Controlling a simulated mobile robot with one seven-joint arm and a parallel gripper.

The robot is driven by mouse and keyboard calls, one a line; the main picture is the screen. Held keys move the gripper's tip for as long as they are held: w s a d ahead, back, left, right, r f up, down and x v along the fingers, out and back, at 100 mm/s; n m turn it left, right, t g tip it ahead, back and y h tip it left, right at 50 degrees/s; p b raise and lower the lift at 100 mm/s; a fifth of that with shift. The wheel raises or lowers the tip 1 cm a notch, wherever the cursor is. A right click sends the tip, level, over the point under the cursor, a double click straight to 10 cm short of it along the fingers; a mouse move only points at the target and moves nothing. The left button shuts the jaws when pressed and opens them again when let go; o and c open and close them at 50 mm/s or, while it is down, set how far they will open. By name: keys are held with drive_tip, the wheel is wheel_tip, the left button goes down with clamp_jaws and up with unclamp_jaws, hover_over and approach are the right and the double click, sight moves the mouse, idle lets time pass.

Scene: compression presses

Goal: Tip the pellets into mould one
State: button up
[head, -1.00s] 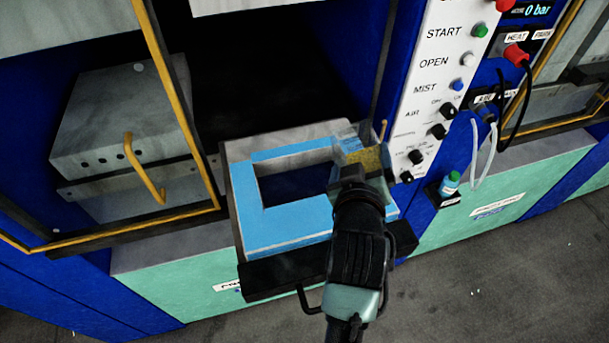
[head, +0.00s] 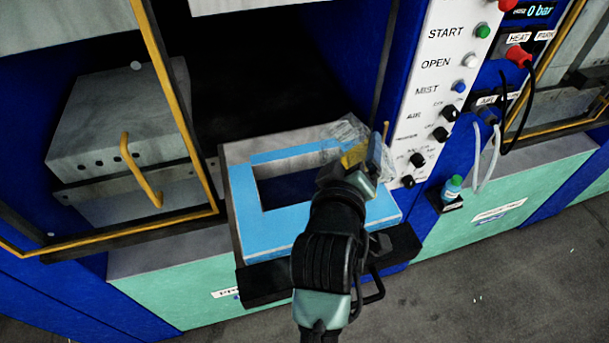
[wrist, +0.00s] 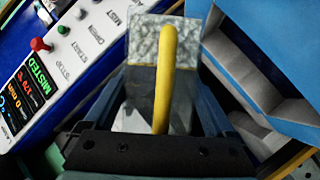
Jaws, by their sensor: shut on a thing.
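My gripper (head: 350,172) is shut on the yellow handle (wrist: 166,78) of a clear container (head: 347,132). In the head view the container hangs over the back right corner of the blue mould frame (head: 262,232). It looks tilted there. In the wrist view the container (wrist: 145,40) has a pale, speckled look that may be pellets; I cannot tell how full it is. The frame surrounds a dark rectangular cavity (head: 290,188), left of my gripper and partly hidden by it. I see no pellets in the cavity's visible part. No mould number is readable.
The control panel (head: 430,95) with buttons and knobs stands close on the right. A small bottle (head: 452,188) sits beside it. An open guard door with a yellow handle (head: 140,170) is on the left.

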drive_tip(key=shift+w, duration=0.2)
drive_tip(key=shift+s+r+n, duration=0.15)
drive_tip(key=shift+r+n, duration=0.05)
drive_tip(key=shift+n, duration=0.1)
drive_tip(key=shift+b, duration=0.3)
drive_tip(key=shift+r+n+t+h, duration=0.2)
drive_tip(key=shift+n+t+h, duration=0.1)
drive_tip(key=shift+h, duration=0.1)
drive_tip(key=shift+r, duration=0.1)
drive_tip(key=shift+r+n+b, duration=0.15)
drive_tip(key=shift+n+b, duration=0.15)
drive_tip(key=shift+b, duration=0.05)
drive_tip(key=shift+a+r+n, duration=0.1)
drive_tip(key=shift+r+n, duration=0.1)
drive_tip(key=shift+n, duration=0.1)
drive_tip(key=shift+h+b, duration=0.3)
